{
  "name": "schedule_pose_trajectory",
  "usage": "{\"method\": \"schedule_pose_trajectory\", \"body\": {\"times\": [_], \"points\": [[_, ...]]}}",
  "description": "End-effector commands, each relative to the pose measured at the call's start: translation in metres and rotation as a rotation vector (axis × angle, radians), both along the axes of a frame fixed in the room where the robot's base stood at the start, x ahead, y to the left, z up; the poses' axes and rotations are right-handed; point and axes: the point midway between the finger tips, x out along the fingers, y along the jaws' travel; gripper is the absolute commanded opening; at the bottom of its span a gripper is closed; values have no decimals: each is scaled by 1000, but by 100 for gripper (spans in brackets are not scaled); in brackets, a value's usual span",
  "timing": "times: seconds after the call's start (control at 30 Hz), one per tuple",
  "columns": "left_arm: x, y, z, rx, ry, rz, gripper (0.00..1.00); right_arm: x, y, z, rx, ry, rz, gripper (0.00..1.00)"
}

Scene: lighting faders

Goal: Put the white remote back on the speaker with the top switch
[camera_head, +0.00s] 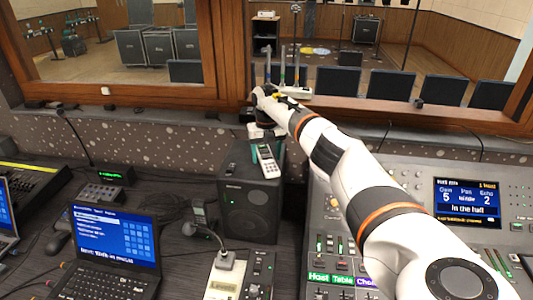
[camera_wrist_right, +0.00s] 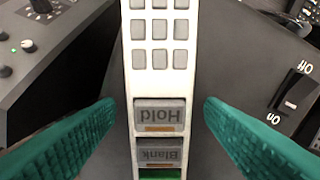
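The white remote (camera_head: 267,162) is on or just above the top of the black speaker (camera_head: 250,205), near its front edge. In the right wrist view the remote (camera_wrist_right: 160,70) runs upright through the middle, with small grey keys and larger "Hold" and "Blank" keys upside down. A rocker switch (camera_wrist_right: 291,102) marked on and off sits on a dark surface right of it. My right gripper (camera_wrist_right: 160,110) has its green fingers apart, one on each side of the remote, with a visible gap on both sides. My left gripper is not in view.
A mixing console (camera_head: 330,215) with a lit screen (camera_head: 467,203) stands right of the speaker. A laptop (camera_head: 108,250), a handset (camera_head: 199,212) and a microphone panel (camera_head: 235,275) are at left and front. The window ledge (camera_head: 160,117) runs behind.

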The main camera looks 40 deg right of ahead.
Motion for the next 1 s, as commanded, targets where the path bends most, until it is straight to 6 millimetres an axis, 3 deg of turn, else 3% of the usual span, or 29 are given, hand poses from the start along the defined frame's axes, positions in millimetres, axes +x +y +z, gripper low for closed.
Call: {"method": "schedule_pose_trajectory", "body": {"times": [0.33, 0.8, 1.0], "points": [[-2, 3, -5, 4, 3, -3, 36, 1, 0, 10, 0, -2, 1, 63], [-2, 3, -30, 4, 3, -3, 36, 1, 0, 103, 0, -4, -1, 63], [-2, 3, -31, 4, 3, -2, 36, 0, 0, 121, 0, 0, 1, 63]]}}
